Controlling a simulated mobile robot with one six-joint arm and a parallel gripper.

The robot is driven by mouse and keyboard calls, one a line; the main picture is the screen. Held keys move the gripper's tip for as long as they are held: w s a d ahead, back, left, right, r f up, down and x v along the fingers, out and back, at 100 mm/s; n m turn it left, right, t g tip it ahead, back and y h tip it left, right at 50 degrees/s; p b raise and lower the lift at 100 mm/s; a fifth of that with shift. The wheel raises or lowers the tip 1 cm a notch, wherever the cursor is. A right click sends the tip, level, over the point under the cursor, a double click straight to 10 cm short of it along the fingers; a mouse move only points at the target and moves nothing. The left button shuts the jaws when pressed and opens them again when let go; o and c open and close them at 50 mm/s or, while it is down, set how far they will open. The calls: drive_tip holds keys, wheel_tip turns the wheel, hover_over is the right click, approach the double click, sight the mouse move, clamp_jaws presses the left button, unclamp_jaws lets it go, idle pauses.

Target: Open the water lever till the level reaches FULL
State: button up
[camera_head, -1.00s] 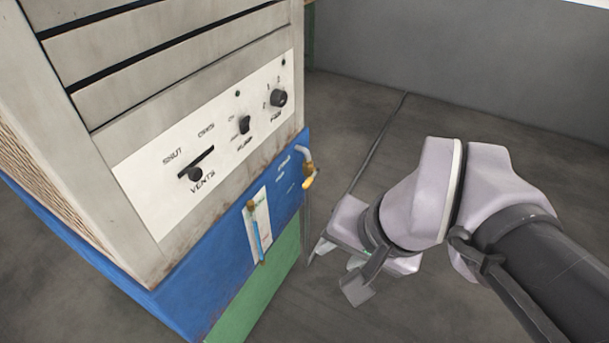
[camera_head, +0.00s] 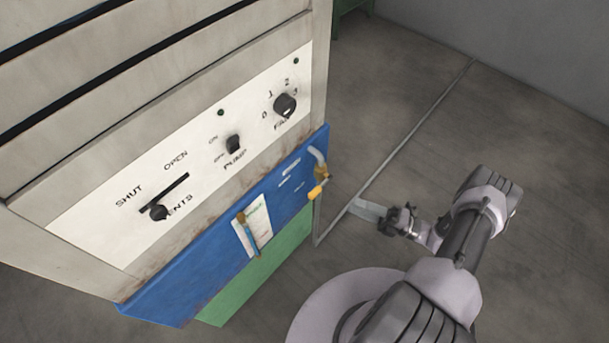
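The water lever (camera_head: 317,191) is a small yellow handle on a brass tap (camera_head: 321,173) below a bent grey pipe, at the right end of the blue panel. The level gauge (camera_head: 250,236) is a thin upright tube with brass-coloured ends and blue inside, in front of a white plate (camera_head: 261,217). The plate's marks are too small to read. My gripper (camera_head: 368,209) is to the right of the lever and a little lower in the picture, apart from it. Its fingers are small and partly overlapped, so their opening is unclear.
Above the blue panel (camera_head: 190,268) is a white control panel (camera_head: 100,222) with a vents slider (camera_head: 158,212), a pump knob (camera_head: 233,143) and a fan knob (camera_head: 285,106). Open grey floor (camera_head: 510,140) lies right of the cabinet.

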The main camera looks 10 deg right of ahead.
sight(320, 186)
drive_tip(key=b+x, duration=0.1)
drive_tip(key=x, duration=1.5)
drive_tip(key=shift+a+b, duration=0.3)
drive_tip(key=shift+a, duration=0.2)
drive_tip(key=shift+f, duration=0.1)
clamp_jaws()
